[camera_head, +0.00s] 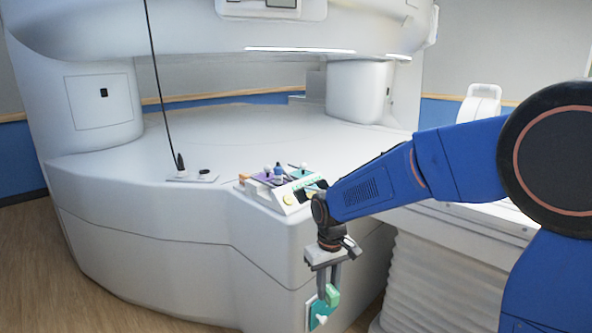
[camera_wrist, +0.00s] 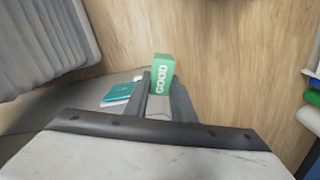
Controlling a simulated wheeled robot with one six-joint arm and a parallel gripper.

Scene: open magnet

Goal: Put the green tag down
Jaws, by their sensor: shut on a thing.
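My gripper (camera_head: 328,292) hangs downward in front of the white magnet's side, with its fingers pointing at the floor. It is shut on the green tag (camera_head: 333,295), a small green block. The lower part of the tag is hidden by my gripper (camera_wrist: 160,90) in that view.
A teal and white item (camera_head: 319,315) is on the magnet's side just below my gripper; it also shows in the wrist view (camera_wrist: 118,93). A tray with several small items (camera_head: 280,185) sits on the magnet's ledge (camera_head: 215,225). A pleated white column (camera_head: 435,285) stands right. Wooden floor (camera_head: 60,280) is clear at left.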

